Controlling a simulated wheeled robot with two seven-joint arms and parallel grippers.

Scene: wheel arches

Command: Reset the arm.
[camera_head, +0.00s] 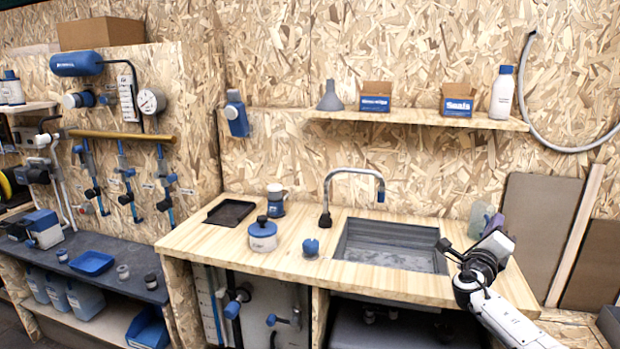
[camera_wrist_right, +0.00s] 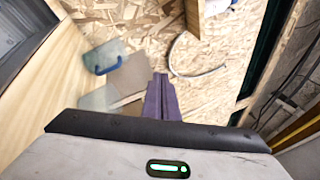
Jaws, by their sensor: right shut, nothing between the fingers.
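My right arm (camera_head: 515,322) comes in from the lower right in the head view. Its wrist is bent upward beside the right end of the wooden counter. My right gripper (camera_head: 493,222) points up and away, above the counter's right edge. In the right wrist view its two dark purple fingers (camera_wrist_right: 161,98) lie together, shut and empty. They appear to touch nothing. My left gripper is in neither view.
The counter (camera_head: 225,245) holds a sink (camera_head: 390,247) with a curved tap (camera_head: 352,172), a blue-white pot (camera_head: 262,236) and a black tray (camera_head: 230,212). A shelf (camera_head: 420,116) is on the wall behind. Boards (camera_head: 540,225) lean at the right.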

